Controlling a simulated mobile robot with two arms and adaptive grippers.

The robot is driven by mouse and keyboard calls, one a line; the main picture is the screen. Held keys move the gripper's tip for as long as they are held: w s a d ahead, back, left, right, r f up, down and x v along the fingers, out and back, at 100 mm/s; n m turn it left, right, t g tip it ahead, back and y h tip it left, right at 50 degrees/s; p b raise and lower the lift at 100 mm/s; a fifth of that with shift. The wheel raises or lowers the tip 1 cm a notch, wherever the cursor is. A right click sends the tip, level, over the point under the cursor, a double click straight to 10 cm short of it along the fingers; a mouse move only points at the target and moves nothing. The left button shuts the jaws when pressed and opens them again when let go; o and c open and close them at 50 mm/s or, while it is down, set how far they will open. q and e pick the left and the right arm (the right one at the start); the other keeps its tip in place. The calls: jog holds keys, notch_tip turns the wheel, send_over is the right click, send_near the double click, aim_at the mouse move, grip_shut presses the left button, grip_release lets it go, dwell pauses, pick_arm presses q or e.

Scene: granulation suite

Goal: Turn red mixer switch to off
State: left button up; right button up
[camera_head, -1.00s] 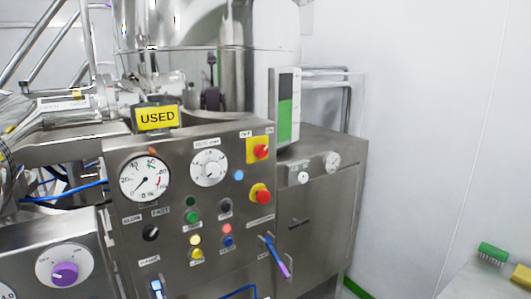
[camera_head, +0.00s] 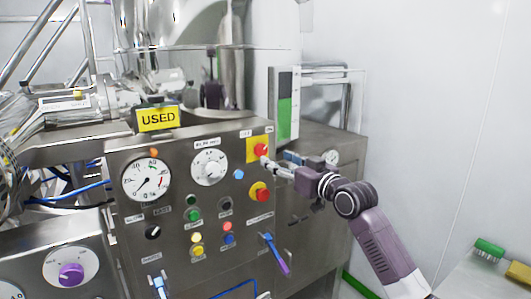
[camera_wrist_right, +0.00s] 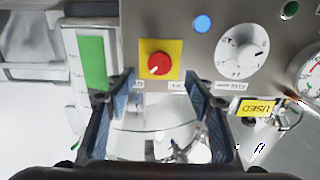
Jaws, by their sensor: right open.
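The red mixer switch (camera_head: 260,149) is a round red knob on a yellow square plate at the upper right of the steel control panel (camera_head: 130,232). My right gripper (camera_head: 273,165) comes in from the right and is just in front of it, partly covering the plate's lower right. In the right wrist view the red knob (camera_wrist_right: 159,63) carries a white mark and lies between the lines of the two open fingers (camera_wrist_right: 159,84). Nothing is held. I cannot tell whether the fingertips touch the plate. My left gripper is not in view.
A second red knob (camera_head: 260,192) on yellow sits just below. A blue light (camera_head: 238,174), a white dial (camera_head: 209,167) and a pressure gauge (camera_head: 146,180) are to the left. A purple-tipped lever (camera_head: 276,254) sticks out lower down. A yellow USED sign (camera_head: 159,118) stands above the panel.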

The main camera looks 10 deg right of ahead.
aim_at(263, 152)
jog(key=p+x, duration=0.2)
jog(key=x, duration=0.3)
jog(key=shift+w+a, duration=0.15)
jog(key=shift+w, duration=0.1)
jog(key=shift+x, duration=0.8)
jog(key=shift+f, duration=0.1)
jog(key=shift+c, duration=0.3)
jog(key=c, duration=1.1)
jog(key=shift+f, duration=0.1)
